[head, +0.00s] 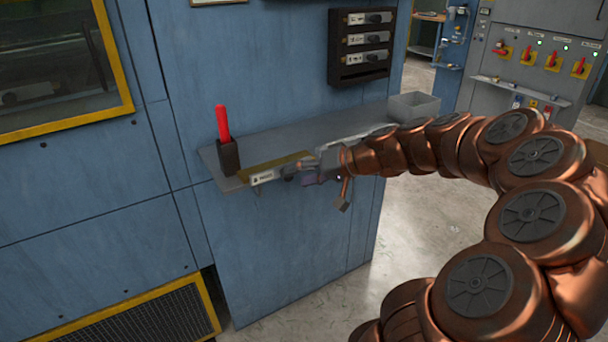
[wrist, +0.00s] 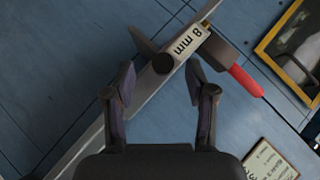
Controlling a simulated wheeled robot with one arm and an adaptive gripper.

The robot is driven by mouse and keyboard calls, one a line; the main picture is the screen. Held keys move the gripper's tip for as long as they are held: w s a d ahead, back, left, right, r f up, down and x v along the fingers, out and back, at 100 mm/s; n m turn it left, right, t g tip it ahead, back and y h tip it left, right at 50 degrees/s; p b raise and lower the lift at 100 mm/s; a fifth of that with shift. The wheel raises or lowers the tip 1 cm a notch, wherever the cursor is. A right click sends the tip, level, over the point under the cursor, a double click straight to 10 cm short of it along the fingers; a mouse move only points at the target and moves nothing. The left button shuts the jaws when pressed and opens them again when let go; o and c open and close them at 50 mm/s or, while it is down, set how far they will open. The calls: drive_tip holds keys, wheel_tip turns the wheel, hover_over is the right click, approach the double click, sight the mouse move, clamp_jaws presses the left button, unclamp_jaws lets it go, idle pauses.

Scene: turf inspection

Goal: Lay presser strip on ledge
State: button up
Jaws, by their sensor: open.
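The presser strip (wrist: 188,42) shows in the wrist view as a grey bar with a white "8 mm" label and a dark round knob. In the head view the strip (head: 263,178) is at the front edge of the grey ledge (head: 330,130), label facing out. I cannot tell whether its whole length rests on the ledge. A yellowish band (head: 275,166) lies on the ledge just behind it. My gripper (head: 305,170) is at the strip's knob. In the wrist view my gripper (wrist: 160,68) is open, its fingers on either side of the knob, with gaps visible.
A red-handled tool (head: 222,123) stands in a black holder (head: 229,157) at the ledge's left end. A grey bin (head: 414,106) sits at the right end. A black wall rack (head: 361,45) holds several labelled strips above. A yellow-framed window (head: 60,60) is at left.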

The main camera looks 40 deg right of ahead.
drive_tip(key=v, duration=1)
drive_tip(key=shift+s+a+r, duration=0.25)
drive_tip(key=shift+s, duration=0.15)
